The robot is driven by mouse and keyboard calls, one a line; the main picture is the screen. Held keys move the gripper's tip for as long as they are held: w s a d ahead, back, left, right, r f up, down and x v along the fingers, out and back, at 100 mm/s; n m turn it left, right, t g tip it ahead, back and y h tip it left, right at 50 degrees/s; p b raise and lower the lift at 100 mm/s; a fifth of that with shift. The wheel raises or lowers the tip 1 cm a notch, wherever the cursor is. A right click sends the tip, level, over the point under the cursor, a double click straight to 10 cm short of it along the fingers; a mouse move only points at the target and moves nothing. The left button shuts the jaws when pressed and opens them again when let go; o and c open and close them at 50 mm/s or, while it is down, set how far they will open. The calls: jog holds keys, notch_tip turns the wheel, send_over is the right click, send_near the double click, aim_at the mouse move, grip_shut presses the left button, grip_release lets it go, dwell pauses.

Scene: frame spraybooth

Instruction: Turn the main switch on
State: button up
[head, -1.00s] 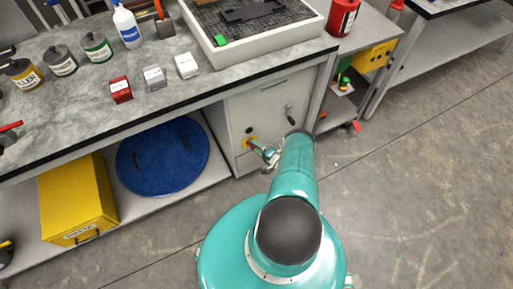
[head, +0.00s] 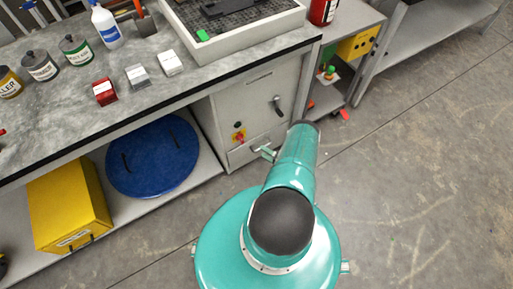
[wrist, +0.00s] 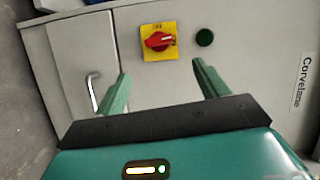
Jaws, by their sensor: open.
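The main switch (wrist: 159,41) is a red rotary knob on a yellow square plate on the grey cabinet front. In the wrist view it sits at the top centre, with the knob handle lying roughly sideways. It also shows in the head view (head: 239,137), low on the cabinet under the bench. My gripper (wrist: 158,82) is open and empty, its two green fingers spread wide. The switch appears between and beyond the fingertips, apart from them.
A dark green round button (wrist: 204,37) is beside the switch. A metal handle (wrist: 92,92) shows at left in the wrist view. A blue round lid (head: 152,157) and yellow box (head: 68,205) lie under the bench (head: 190,80).

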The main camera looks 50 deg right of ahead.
jog(key=shift+s+d, duration=0.1)
jog(key=shift+s, duration=0.9)
jog(key=shift+w+r, duration=0.1)
jog(key=shift+r, duration=0.05)
jog(key=c, duration=0.6)
jog(key=shift+w+r+n+h, duration=0.1)
jog(key=shift+w+n+h, duration=0.1)
jog(key=shift+n+h, duration=0.15)
jog(key=shift+c, duration=1)
jog(key=n+g+h, duration=0.5)
jog(key=n+h, duration=0.1)
jog(key=n, duration=0.7)
send_near(242, 140)
jog(key=shift+m+y, duration=0.25)
jog(key=x, duration=0.9)
jog(key=shift+w+d, duration=0.2)
jog(key=shift+d, duration=0.05)
grip_shut()
